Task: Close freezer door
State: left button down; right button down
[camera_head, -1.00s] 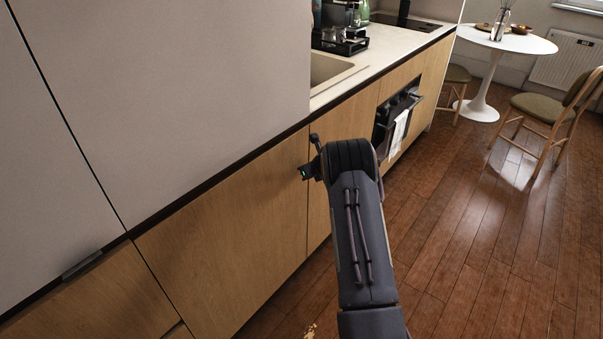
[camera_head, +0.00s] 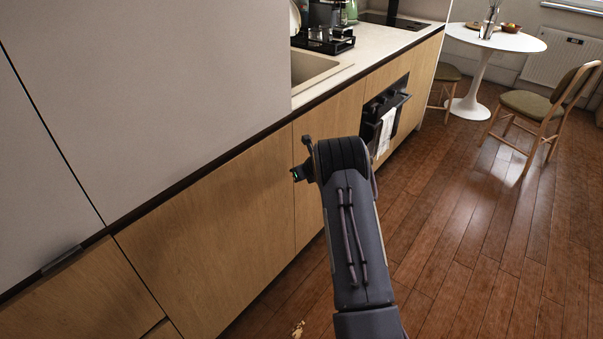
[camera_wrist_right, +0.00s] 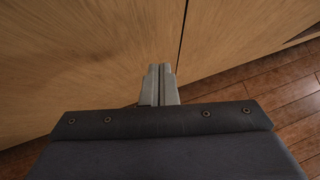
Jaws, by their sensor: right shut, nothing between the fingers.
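A wide wooden front (camera_head: 205,235) sits below the tall grey cabinet; I take it to be the freezer door, though no label shows. It looks about flush with the narrower wooden front (camera_head: 318,140) to its right, with only a thin seam between them. My right arm reaches up to these fronts in the head view, its hand mostly hidden by the wrist. In the right wrist view, my right gripper (camera_wrist_right: 160,70) is shut and empty, its fingertips close to the wood, just left of the dark seam. I cannot tell whether they touch. My left gripper is out of view.
A counter (camera_head: 370,58) with a sink (camera_head: 314,72) runs back to the right. An oven (camera_head: 385,108) with a hanging towel (camera_head: 386,132) is further along. A round white table (camera_head: 500,38) and a chair (camera_head: 530,105) stand behind.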

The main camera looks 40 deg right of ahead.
jog(key=d+v, duration=0.2)
jog(key=v, duration=0.7)
jog(key=shift+r, duration=0.3)
